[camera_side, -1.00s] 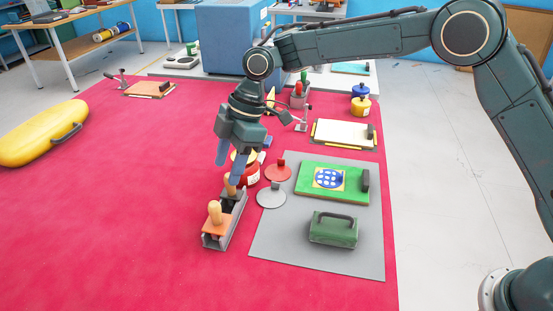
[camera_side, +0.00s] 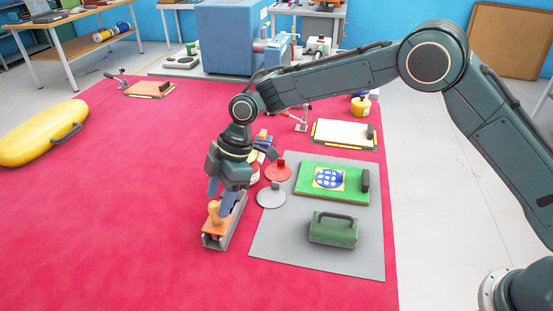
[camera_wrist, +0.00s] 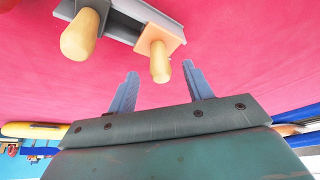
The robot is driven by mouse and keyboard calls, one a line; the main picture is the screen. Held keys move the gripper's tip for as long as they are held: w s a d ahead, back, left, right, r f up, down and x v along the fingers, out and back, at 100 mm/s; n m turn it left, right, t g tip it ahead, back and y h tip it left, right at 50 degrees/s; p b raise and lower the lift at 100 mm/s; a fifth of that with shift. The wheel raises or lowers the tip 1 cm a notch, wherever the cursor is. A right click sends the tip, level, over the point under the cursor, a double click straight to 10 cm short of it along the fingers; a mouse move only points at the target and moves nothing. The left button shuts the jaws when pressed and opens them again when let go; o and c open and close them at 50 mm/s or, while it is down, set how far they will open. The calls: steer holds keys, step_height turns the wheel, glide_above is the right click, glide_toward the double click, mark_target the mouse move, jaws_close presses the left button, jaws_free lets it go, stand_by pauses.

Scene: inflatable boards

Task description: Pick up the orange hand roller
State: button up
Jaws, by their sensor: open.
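The orange hand roller (camera_side: 212,228) has an orange top with an upright wooden handle and sits at the near end of a grey tray (camera_side: 226,240) on the pink floor. In the wrist view its orange plate (camera_wrist: 147,40) is ahead, with its handle tip between the fingers' lines. My gripper (camera_side: 220,198) is open, pointing down just above and around the handle's top; I cannot tell if it touches. The open fingers (camera_wrist: 159,72) also show in the wrist view, with nothing held. A second roller with a wooden handle (camera_wrist: 80,36) and dark top stands beside it in the tray.
A grey mat (camera_side: 270,255) lies right of the tray, with a green handled block (camera_side: 333,232), a green board (camera_side: 312,178), a grey disc (camera_side: 270,198) and a red disc (camera_side: 277,171). Jars stand behind my gripper.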

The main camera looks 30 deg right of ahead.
mark_target(215, 212)
steer(key=shift+x, duration=2.25)
jaws_close()
steer(key=shift+r, duration=0.15)
step_height(215, 212, up, 20)
